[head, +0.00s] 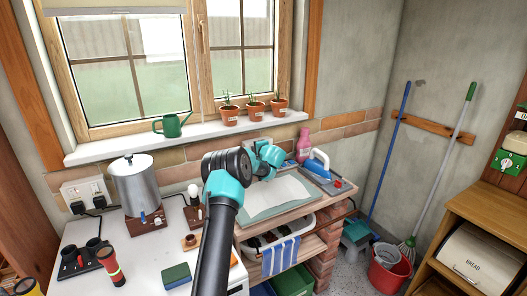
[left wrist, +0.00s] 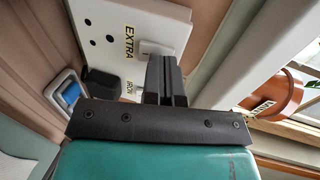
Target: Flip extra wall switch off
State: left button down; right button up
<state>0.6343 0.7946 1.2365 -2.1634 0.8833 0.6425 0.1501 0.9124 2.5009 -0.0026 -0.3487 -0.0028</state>
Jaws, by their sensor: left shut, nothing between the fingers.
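My left gripper (head: 268,160) reaches to the wall below the window sill in the head view and covers most of what lies behind it. In the left wrist view, a white switch plate (left wrist: 168,20) bears the labels EXTRA and IRON. A white rocker switch (left wrist: 150,48) sits beside the EXTRA label. The shut fingers of my left gripper (left wrist: 165,70) are right at this switch, with nothing held. I cannot tell whether they touch it, and its on or off position is unclear. My right gripper is not in view.
A blue iron (head: 317,161) and a pink bottle (head: 303,145) stand to the right of the gripper. A black plug (left wrist: 101,82) sits by the plate. A metal urn (head: 135,185) stands left.

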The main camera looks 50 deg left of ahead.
pick_arm(q)
jog(key=r+v, duration=0.1)
jog(key=v, duration=1.2)
jog(key=shift+r, duration=0.25)
jog(key=shift+w, duration=0.15)
